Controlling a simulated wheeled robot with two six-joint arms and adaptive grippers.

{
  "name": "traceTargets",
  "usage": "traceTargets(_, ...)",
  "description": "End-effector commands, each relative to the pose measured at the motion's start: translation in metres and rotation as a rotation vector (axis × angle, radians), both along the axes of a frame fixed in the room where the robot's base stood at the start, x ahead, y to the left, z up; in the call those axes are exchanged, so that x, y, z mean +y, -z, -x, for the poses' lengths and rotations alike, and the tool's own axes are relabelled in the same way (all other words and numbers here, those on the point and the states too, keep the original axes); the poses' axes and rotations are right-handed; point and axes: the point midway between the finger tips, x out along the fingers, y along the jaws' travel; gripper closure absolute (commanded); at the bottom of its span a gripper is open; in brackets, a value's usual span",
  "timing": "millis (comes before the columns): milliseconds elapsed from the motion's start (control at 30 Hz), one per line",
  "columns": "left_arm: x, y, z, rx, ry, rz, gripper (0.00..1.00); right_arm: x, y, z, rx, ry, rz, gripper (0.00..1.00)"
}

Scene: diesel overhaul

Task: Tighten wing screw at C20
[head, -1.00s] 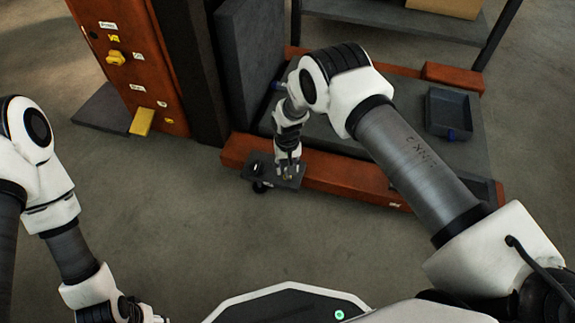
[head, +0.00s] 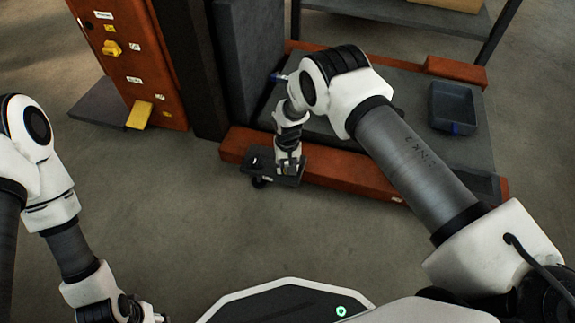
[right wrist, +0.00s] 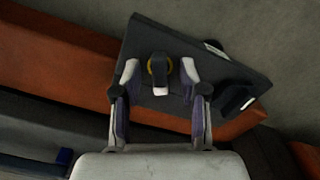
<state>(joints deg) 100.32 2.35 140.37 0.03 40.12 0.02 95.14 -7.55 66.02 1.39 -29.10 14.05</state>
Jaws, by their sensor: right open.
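The wing screw (right wrist: 159,72) shows in the right wrist view as a dark upright wing with a yellow ring around its base. It stands on a dark grey plate (right wrist: 215,60) at the orange frame's front edge; the plate also shows in the head view (head: 257,162). My right gripper (right wrist: 160,75) is open, with one finger on each side of the wing screw and visible gaps between. In the head view my right gripper (head: 286,170) points down over the plate. My left gripper (head: 140,315) is partly cut off at the bottom edge. I cannot read a C20 label.
A second black knob (right wrist: 237,98) sits at the plate's edge. An orange beam (head: 340,178) runs behind the plate. A grey tray (head: 453,104) lies on the platform at the right. An orange cabinet (head: 150,90) with a yellow pedal stands at the left. The floor in front is clear.

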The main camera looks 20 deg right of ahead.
Motion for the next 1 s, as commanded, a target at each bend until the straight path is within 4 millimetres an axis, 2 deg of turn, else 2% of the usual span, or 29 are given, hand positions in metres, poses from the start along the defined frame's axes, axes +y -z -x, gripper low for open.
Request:
traceTargets(33, 0.0, 0.0, 0.0, 0.0, 0.0, 0.0, 0.51, 0.0, 0.0, 0.0, 0.0, 0.0, 0.0, 0.57)
traceTargets(100, 0.0, 0.0, 0.0, 0.0, 0.0, 0.0, 0.51, 0.0, 0.0, 0.0, 0.0, 0.0, 0.0, 0.82)
traceTargets(167, 0.0, 0.0, 0.0, 0.0, 0.0, 0.0, 0.51, 0.0, 0.0, 0.0, 0.0, 0.0, 0.0, 1.0)
traceTargets(367, 0.0, 0.001, 0.0, 0.0, 0.0, 0.0, 0.51, 0.0, 0.0, 0.0, 0.0, 0.015, 0.0, 1.0)
traceTargets(633, 0.0, 0.013, 0.0, 0.0, 0.0, 0.0, 0.51, 0.0, 0.002, 0.0, -0.001, 0.414, 0.0, 1.0)
traceTargets(900, 0.0, 0.012, 0.0, 0.0, 0.0, 0.0, 0.51, 0.0, 0.001, 0.0, -0.001, 0.445, 0.0, 1.0)
traceTargets(1000, 0.0, 0.017, 0.0, 0.0, 0.0, 0.0, 0.51, 0.0, 0.002, 0.0, -0.001, 0.547, 0.0, 1.0)
